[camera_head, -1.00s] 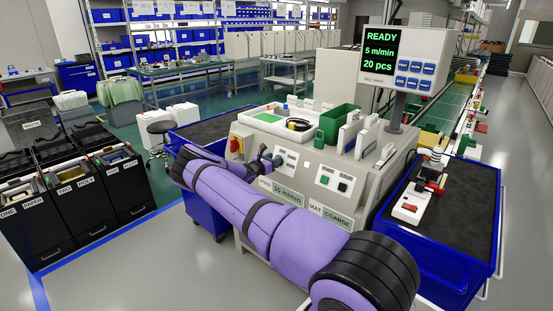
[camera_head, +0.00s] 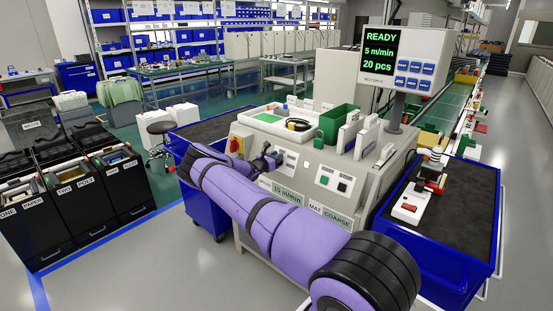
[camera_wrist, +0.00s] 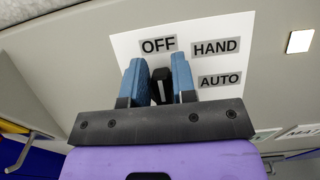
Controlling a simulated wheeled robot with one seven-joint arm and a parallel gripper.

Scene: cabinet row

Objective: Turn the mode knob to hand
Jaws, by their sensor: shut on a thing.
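The mode knob (camera_wrist: 161,88) is black with a white pointer line and sits on a white plate on the grey panel. The plate carries the labels OFF (camera_wrist: 158,45), HAND (camera_wrist: 215,48) and AUTO (camera_wrist: 220,80). In the wrist view the pointer line runs nearly upright, toward OFF. My gripper (camera_wrist: 160,70) has its two blue fingers shut on the knob, one on each side. In the head view my gripper (camera_head: 271,160) is at the front panel of the grey machine (camera_head: 300,151), and the knob is hidden there.
A red switch on a yellow box (camera_head: 236,145) stands left of my gripper. A panel with push-buttons (camera_head: 334,180) is to the right. A white tray (camera_head: 262,123) and a green bin (camera_head: 338,118) are on top. A blue cart (camera_head: 440,235) stands at the right.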

